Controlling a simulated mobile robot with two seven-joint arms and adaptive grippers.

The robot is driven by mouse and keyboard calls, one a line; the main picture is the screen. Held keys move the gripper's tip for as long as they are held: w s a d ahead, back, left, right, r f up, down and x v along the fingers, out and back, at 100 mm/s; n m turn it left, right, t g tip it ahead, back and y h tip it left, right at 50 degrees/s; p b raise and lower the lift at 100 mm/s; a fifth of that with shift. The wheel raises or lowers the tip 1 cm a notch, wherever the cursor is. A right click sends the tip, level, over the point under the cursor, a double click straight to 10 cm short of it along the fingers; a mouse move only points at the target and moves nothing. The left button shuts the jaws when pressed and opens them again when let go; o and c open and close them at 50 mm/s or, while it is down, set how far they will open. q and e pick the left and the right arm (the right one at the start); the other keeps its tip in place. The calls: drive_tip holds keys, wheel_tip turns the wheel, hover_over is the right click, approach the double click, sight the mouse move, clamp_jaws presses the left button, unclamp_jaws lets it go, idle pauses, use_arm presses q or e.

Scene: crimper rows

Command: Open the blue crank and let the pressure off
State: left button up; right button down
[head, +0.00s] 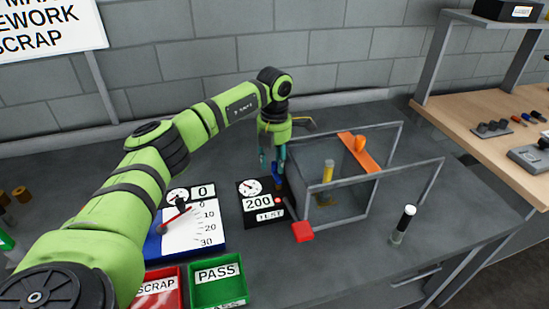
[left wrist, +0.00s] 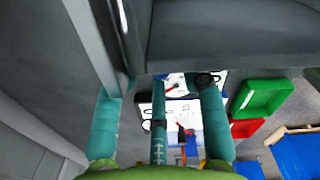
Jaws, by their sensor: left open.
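The blue crank (head: 273,191) stands at the back right of a black test panel (head: 247,212) with a round gauge and the number 200. My left gripper (head: 272,160) points down just above the blue crank, its teal fingers apart. The fingers look close to the crank, but I cannot tell whether they touch it. In the left wrist view the teal fingers (left wrist: 186,125) reach over the panels with nothing clearly between them. The crank is not clear there. My right gripper is not in view.
A clear guard box (head: 346,203) with a yellow piece (head: 327,171) inside stands right of the panel. A red-ended lever (head: 302,231) sits at its front. A white dial board (head: 207,226), a red SCRAP tray (head: 178,283) and a green PASS tray (head: 240,288) lie left and front.

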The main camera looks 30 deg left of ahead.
use_arm(q)
clamp_jaws()
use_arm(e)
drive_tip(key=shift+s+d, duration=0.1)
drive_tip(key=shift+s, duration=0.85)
